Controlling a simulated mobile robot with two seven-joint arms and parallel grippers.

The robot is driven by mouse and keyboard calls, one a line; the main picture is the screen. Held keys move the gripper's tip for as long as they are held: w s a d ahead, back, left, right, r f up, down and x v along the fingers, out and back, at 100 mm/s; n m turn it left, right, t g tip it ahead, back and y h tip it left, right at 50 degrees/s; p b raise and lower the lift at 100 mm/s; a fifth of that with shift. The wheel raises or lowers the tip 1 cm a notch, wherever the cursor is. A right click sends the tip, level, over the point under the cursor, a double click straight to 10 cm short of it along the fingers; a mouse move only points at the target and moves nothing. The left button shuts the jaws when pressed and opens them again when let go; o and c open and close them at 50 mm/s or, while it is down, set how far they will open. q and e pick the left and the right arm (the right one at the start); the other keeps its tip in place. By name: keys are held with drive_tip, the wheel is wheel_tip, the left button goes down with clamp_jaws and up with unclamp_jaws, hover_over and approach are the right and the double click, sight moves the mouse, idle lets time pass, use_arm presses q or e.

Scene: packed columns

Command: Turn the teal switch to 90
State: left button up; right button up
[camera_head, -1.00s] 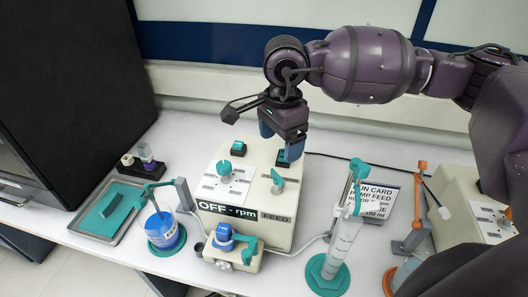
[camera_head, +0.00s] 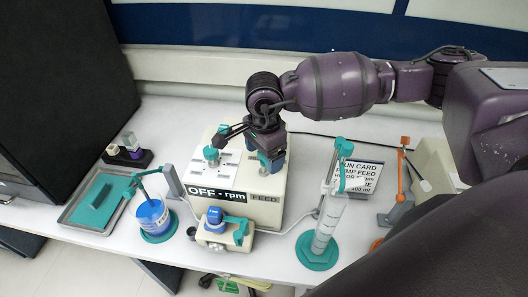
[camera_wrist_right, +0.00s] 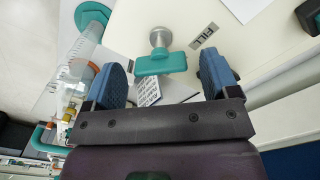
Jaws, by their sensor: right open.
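The beige pump box (camera_head: 295,185) stands mid-bench with "OFF - rpm" and "FEED" on its front. A teal T-shaped switch (camera_head: 263,170) is on its right half, partly hidden by my right gripper (camera_head: 268,158). The switch's teal bar (camera_wrist_right: 160,64) on a silver post also shows in the wrist view, with a "FILL" label beside it. My right gripper is open, its blue fingers (camera_wrist_right: 163,80) either side of the bar, apparently not touching it. A second teal knob (camera_head: 211,154) is on the box's left half. My left gripper is not in view.
A small beige unit with a blue knob (camera_head: 215,215) stands in front of the box. A blue beaker (camera_head: 154,217) is left, a clear cylinder (camera_head: 326,222) on a teal base right. A printed card (camera_head: 365,178) stands behind it. A metal tray (camera_head: 70,212) lies far left.

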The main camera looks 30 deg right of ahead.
drive_tip(key=shift+f, duration=0.2)
drive_tip(key=c, duration=0.9)
